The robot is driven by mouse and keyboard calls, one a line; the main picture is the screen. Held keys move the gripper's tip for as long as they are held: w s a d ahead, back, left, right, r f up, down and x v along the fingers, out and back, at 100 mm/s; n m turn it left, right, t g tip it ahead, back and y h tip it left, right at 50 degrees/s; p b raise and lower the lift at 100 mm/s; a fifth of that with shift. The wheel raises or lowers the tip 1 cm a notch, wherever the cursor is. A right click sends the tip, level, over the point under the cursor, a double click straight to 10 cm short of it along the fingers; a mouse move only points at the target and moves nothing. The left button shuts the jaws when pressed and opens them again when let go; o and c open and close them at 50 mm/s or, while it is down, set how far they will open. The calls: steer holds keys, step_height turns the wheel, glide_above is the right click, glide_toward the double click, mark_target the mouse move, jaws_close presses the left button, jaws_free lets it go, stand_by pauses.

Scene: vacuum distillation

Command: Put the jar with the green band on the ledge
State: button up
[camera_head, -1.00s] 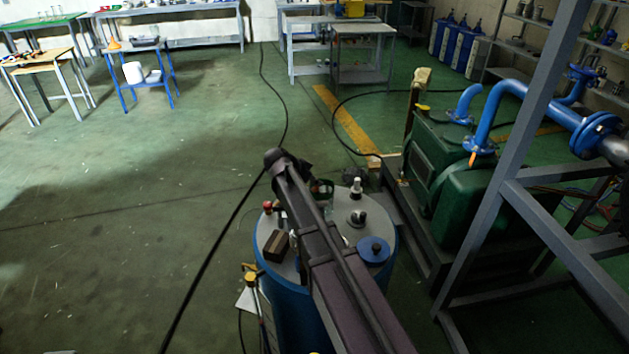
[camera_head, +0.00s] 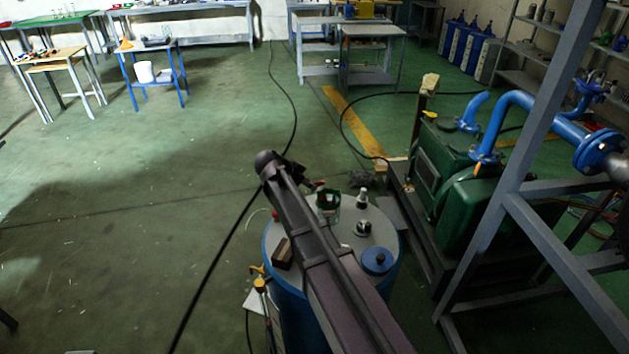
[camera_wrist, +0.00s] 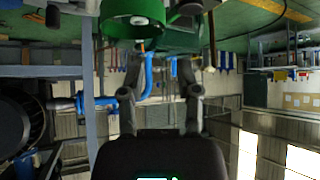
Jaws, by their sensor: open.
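The jar with the green band (camera_head: 328,205) stands on the grey top of a blue drum, just right of my arm and partly hidden by it. In the wrist view, a round green-banded thing with a pale middle, which looks like this jar (camera_wrist: 131,22), is at the top edge, beyond the fingertips and left of their middle. My gripper (camera_wrist: 165,65) is open, with nothing between its two fingers. In the head view it is mostly hidden behind the arm's far end, close to the jar. I cannot tell which surface is the ledge.
The drum top (camera_head: 338,258) also carries a brown block (camera_head: 283,250), a blue cap (camera_head: 377,260) and metal fittings (camera_head: 362,229). A green machine (camera_head: 470,205) with blue pipes and a grey frame (camera_head: 492,225) crowd the right. The floor at left is mostly clear.

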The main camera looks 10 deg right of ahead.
steer(key=shift+p+v, duration=1.2)
steer(key=shift+v, duration=0.9)
steer(key=shift+r, duration=0.1)
